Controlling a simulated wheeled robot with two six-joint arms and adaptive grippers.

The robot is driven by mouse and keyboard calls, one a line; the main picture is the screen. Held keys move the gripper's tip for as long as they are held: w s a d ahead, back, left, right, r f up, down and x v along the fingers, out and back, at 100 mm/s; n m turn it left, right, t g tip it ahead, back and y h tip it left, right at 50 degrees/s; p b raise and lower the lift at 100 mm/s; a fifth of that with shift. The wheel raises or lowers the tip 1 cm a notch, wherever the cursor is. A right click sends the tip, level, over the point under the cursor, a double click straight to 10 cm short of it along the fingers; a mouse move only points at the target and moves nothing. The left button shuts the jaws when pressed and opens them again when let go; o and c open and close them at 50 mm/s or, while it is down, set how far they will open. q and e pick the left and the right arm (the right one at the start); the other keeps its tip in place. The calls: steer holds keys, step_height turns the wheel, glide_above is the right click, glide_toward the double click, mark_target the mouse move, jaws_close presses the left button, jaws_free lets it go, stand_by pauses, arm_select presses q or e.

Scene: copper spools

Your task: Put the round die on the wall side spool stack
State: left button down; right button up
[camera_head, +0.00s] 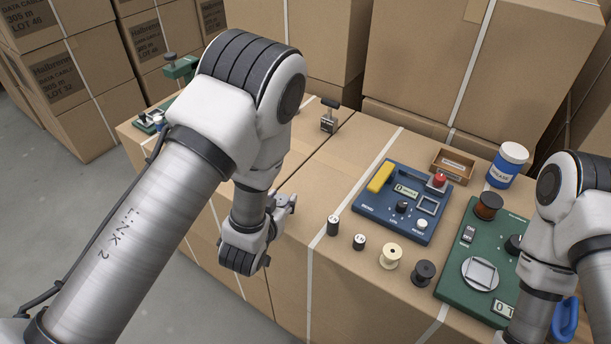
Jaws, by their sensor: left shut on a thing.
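My left arm reaches in from the left, and its gripper (284,207) hangs over the front part of the cardboard box top. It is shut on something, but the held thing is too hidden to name. Two small dark cylinders with pale marked tops, one farther left (333,225) and one nearer (359,242), stand on the cardboard to its right. A cream spool (390,256) and a black spool (424,273) stand singly beside them. A copper spool (488,206) sits on the green device at right. I cannot tell which piece is the round die.
A blue panel (403,201), a green device (458,268), a wooden tray (453,165) and a blue-and-white jar (507,165) occupy the right. A small metal clamp-like piece (329,116) stands behind. Tall cartons close off the back. My right arm covers the right edge.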

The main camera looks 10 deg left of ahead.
arm_select(q)
steer(key=w+d+r, duration=0.1)
steer(key=w+r, duration=0.4)
steer(key=w, duration=0.1)
steer(key=shift+w+d+r+m+h, duration=0.2)
steer(key=shift+r+m+h, duration=0.1)
steer(key=shift+r, duration=0.05)
step_height(320, 180, down, 9)
steer(key=shift+r, duration=0.15)
steer(key=shift+f+p, duration=0.35)
steer(key=shift+f, duration=0.15)
steer(key=c, duration=0.7)
jaws_free()
